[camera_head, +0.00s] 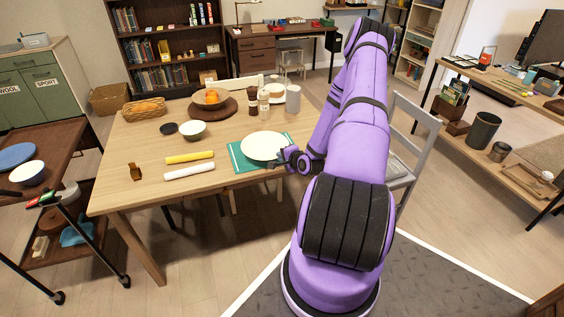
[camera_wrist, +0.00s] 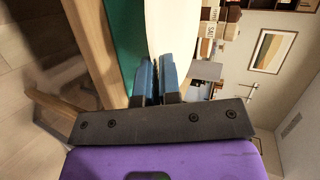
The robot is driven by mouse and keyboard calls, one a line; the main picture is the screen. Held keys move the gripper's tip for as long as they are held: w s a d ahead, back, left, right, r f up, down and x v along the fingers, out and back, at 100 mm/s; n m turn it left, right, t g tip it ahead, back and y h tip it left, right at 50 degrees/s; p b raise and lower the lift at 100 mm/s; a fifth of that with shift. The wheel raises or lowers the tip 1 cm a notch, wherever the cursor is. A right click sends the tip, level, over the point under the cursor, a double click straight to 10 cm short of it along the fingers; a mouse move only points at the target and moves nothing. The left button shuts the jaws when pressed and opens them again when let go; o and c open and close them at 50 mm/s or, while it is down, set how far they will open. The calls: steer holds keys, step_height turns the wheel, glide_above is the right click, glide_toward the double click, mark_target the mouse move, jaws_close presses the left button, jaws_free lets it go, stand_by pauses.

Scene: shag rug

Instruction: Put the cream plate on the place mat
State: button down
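The cream plate (camera_head: 263,145) is over the green place mat (camera_head: 243,164) at the table's near right side. Strips of mat show at its left and front. My gripper (camera_head: 279,161) is at the plate's near right rim. In the wrist view, the blue fingers of my gripper (camera_wrist: 157,78) are close together, one on each side of the rim of the plate (camera_wrist: 172,28). The place mat (camera_wrist: 124,40) shows beside and below the plate. I cannot tell whether the plate touches the mat or is slightly above it.
A yellow roll (camera_head: 190,157) and a white roll (camera_head: 189,172) lie left of the mat. Bowls (camera_head: 193,131), a dark bottle (camera_head: 253,101) and a grey cylinder (camera_head: 293,99) stand farther back. A grey chair (camera_head: 412,135) is at the table's right. The front left tabletop is mostly clear.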

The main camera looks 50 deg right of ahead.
mark_target(282, 167)
steer(key=shift+w+d, duration=0.2)
steer(key=shift+d, duration=0.05)
steer(key=shift+w+f, duration=0.1)
steer(key=shift+f, duration=0.25)
steer(key=shift+d+f, duration=0.1)
steer(key=shift+f, duration=1.3)
steer(key=shift+f, duration=0.15)
steer(key=c, duration=1.6)
jaws_free()
